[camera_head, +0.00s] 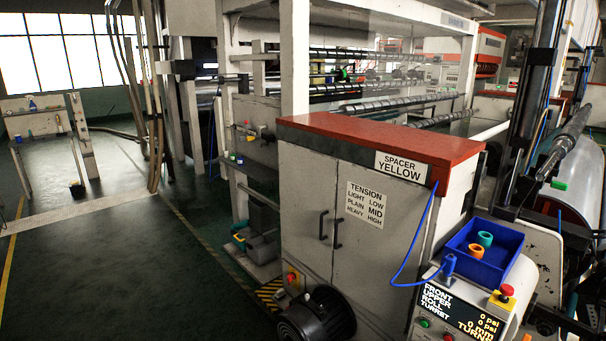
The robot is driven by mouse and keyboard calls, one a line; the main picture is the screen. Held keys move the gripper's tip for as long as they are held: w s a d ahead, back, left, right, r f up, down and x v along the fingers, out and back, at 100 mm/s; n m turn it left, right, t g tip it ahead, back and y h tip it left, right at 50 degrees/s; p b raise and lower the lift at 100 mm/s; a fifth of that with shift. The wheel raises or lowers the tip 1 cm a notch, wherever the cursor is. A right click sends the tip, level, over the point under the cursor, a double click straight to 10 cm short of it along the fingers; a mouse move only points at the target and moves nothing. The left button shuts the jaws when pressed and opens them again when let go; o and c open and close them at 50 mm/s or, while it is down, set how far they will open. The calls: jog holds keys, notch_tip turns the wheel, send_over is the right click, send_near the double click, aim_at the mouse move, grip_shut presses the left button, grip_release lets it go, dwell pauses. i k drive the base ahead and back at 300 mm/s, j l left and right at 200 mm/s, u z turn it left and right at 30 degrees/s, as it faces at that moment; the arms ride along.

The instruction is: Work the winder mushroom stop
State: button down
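A red mushroom stop (507,291) on a yellow base sits at the right end of the winder's control panel (428,313), at lower right. The task line does not tell which of the two is meant. My gripper is not in view.
A blue tray (460,262) holding a teal ring and an orange ring sits just behind the panel. A blue cable hangs in front of the red-topped cabinet (330,200). A black motor (318,318) stands on the floor before it. Open floor (110,240) lies at left.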

aim_at(506, 290)
jog(key=z, duration=1.1)
